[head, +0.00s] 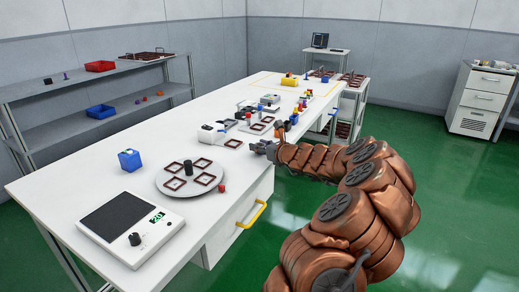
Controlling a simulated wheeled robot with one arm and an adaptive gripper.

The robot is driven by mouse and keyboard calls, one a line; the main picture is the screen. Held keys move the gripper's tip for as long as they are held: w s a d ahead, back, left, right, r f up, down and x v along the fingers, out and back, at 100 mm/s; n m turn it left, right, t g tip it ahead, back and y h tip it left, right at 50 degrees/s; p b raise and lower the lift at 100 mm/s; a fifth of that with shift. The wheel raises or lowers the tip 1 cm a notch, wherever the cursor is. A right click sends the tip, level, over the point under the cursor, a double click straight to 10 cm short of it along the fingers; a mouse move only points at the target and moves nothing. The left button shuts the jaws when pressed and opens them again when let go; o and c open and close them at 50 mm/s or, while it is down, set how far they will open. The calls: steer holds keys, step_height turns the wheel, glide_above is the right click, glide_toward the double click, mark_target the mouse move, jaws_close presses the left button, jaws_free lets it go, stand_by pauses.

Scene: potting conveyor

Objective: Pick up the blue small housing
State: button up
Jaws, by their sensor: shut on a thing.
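My gripper (261,148) is at the end of my brown-covered arm, over the right edge of the long white table (105,190). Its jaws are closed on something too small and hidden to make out. A blue box-like piece (130,160) stands on the table at the left, well apart from my gripper. I cannot tell which of these blue things is the small housing.
A round grey turntable (163,189) with square frames and a scale-like device (130,228) occupy the near table. Small fixtures (213,132) and coloured parts crowd its middle. A yellow drawer handle (252,218) juts out at the right side. Green floor is free at right.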

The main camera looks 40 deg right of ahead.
step_height(320, 180, up, 2)
steer(key=shift+r, duration=0.15)
steer(key=shift+s+r, duration=0.2)
steer(key=shift+r, duration=0.1)
steer(key=s+a+r, duration=0.1)
steer(key=s+a, duration=0.6)
steer(key=s, duration=0.6)
steer(key=shift+s+a+r, duration=0.15)
steer(key=shift+s, duration=0.25)
